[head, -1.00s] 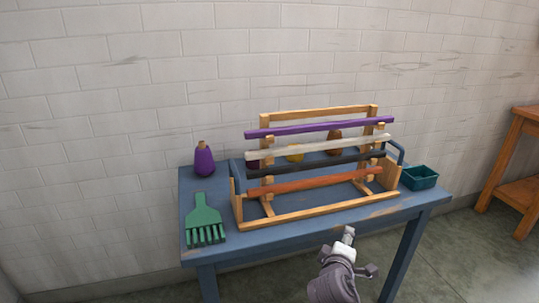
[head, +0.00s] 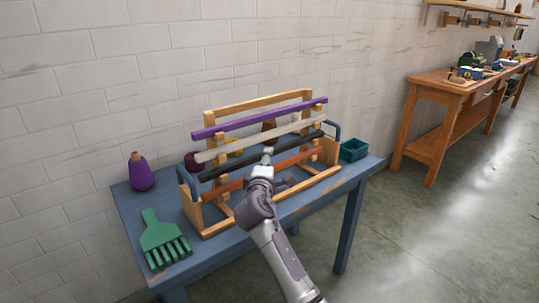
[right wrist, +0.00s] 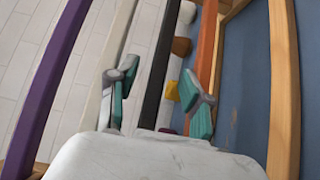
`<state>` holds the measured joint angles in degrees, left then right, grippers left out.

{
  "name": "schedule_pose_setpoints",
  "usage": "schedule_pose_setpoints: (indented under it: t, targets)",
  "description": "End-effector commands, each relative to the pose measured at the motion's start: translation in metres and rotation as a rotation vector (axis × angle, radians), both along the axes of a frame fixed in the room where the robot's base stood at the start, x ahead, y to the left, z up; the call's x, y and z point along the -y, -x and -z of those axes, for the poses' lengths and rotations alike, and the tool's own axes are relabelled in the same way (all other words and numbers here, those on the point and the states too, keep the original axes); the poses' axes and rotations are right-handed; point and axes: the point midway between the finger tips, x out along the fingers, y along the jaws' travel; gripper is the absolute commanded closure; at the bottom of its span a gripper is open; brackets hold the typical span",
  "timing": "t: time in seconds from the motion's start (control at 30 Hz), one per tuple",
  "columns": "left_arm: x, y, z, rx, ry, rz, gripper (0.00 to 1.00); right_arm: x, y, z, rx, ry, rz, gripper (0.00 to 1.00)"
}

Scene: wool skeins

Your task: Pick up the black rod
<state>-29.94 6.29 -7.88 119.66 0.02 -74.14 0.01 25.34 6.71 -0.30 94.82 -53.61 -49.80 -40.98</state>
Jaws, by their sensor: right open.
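The black rod (head: 229,168) lies across the wooden rack, between a white rod (head: 235,149) above and an orange rod (head: 306,156) below. My right gripper (head: 277,168) is in front of the rack, and part of the black rod is hidden behind it. In the right wrist view, my right gripper (right wrist: 160,94) is open and empty. The black rod (right wrist: 162,65) runs between its two teal-tipped fingers in that picture. The right-hand finger overlaps the orange rod (right wrist: 206,45). I cannot tell the exact gap to the black rod. My left gripper is not in view.
A purple rod (head: 260,117) is highest on the rack (head: 324,172). The blue table (head: 130,203) also holds a purple bottle-like cone (head: 141,174), a green comb (head: 161,236) and a teal bin (head: 354,149). A wooden workbench (head: 442,86) stands at the right.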

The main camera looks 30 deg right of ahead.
Motion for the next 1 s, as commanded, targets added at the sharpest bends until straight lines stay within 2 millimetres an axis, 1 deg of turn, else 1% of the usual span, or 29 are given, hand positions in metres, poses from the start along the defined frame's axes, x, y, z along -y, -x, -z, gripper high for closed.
schedule_pose_setpoints:
  t: [0.13, 0.3, 0.4, 0.5, 0.7, 0.87, 1.0]
  targets:
    - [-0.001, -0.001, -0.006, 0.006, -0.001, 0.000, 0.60, 0.008, -0.009, 0.001, 0.000, 0.000, 0.001, 0.50]
    - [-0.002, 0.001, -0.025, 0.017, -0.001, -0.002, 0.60, 0.024, -0.029, 0.002, -0.001, 0.002, 0.002, 0.50]
    - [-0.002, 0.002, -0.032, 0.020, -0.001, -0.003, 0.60, 0.031, -0.038, 0.002, -0.001, 0.001, 0.000, 0.50]
    - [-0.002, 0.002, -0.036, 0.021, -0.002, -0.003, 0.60, 0.034, -0.042, 0.001, 0.000, -0.001, 0.000, 0.50]
    - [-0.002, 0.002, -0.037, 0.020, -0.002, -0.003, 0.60, 0.034, -0.042, 0.001, 0.000, -0.001, -0.001, 0.50]
    - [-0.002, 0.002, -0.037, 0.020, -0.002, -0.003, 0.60, 0.034, -0.042, 0.001, -0.001, -0.001, -0.001, 0.77]
    - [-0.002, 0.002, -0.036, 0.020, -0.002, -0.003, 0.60, 0.034, -0.042, 0.001, -0.001, -0.001, -0.001, 1.00]
